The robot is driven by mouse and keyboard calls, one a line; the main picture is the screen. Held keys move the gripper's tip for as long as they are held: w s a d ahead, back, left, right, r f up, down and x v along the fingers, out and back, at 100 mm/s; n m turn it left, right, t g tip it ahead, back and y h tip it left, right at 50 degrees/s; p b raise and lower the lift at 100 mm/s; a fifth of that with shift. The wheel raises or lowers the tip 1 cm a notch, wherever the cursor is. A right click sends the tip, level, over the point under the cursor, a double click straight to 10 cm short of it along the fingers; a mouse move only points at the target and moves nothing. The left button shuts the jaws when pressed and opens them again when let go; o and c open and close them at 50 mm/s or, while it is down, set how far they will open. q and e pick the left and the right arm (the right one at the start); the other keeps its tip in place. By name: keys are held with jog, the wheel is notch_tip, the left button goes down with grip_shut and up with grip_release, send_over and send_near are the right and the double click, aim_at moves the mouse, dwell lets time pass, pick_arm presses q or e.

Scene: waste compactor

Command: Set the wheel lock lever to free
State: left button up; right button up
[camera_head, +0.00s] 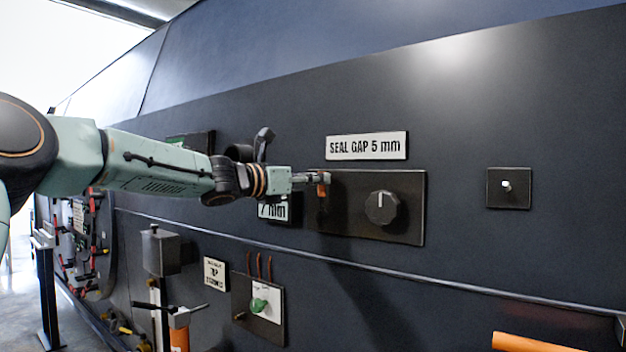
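My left gripper (312,182) reaches in from the left to the left end of a dark plate (405,232) on the machine wall. A small orange piece (323,189) shows at its fingertips; I cannot tell whether the fingers are closed on it or only beside it. No label that I can read names a wheel lock lever, so I cannot tell which part it is. A grey lever-like fitting with an orange lower part (179,338) stands at the lower left. My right gripper is not in view.
The plate carries a round black knob (382,207) under a "SEAL GAP 5 mm" sign (367,146). A small switch plate (508,188) is at right. A green knob (258,305) sits on a lower panel. An orange bar (535,343) is at the lower right edge.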

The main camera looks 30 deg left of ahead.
pick_arm(q)
jog(key=shift+w+d+f, duration=0.15)
jog(key=shift+w+f, duration=0.05)
jog(key=shift+w, duration=0.2)
jog(key=shift+w+d+f, duration=0.1)
jog(key=shift+w+f, duration=0.05)
jog(key=shift+w, duration=0.25)
jog(key=c, duration=0.3)
jog(key=shift+w+f, duration=0.15)
jog(key=shift+w, duration=0.2)
jog(key=shift+c, duration=0.9)
jog(key=shift+a, duration=0.1)
jog(key=shift+c, duration=0.6)
jog(key=shift+s, duration=0.2)
grip_shut()
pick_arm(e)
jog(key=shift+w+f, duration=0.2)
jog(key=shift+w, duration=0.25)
pick_arm(q)
jog(key=shift+r, duration=0.2)
